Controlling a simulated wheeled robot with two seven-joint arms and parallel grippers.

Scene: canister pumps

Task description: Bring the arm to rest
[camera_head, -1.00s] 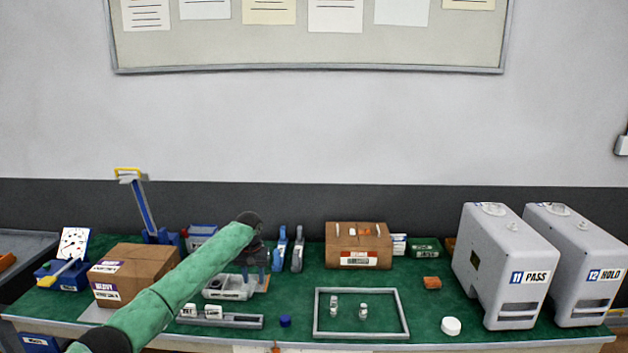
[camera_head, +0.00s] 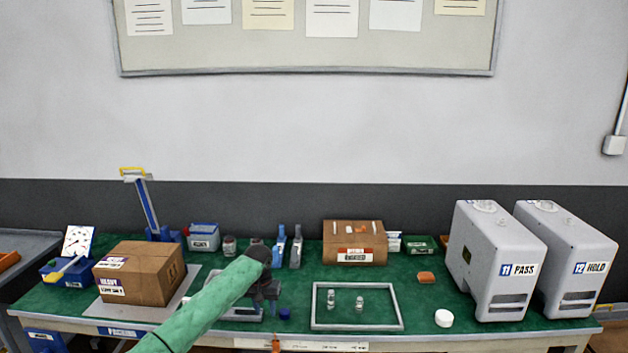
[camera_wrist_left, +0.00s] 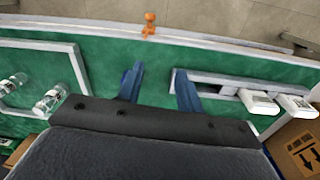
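My left arm, in a green sleeve, reaches in from the bottom left of the head view. Its dark left gripper (camera_head: 266,298) is over the front-middle part of the green bench, left of the framed area. In the left wrist view, the two blue fingers of the gripper (camera_wrist_left: 158,84) stand apart with only green mat between them, so it is open and empty. A grey tray with white blocks (camera_wrist_left: 258,100) lies right of the fingers there. In the head view my arm partly hides that tray. My right gripper is not in view.
A grey frame (camera_head: 313,318) holds two small vials. Two grey canister machines, PASS (camera_head: 490,265) and HOLD (camera_head: 575,262), stand at the right. A cardboard box (camera_head: 140,272) stands at the left. An orange item (camera_wrist_left: 149,24) is at the front edge. Mat right of the frame is mostly clear.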

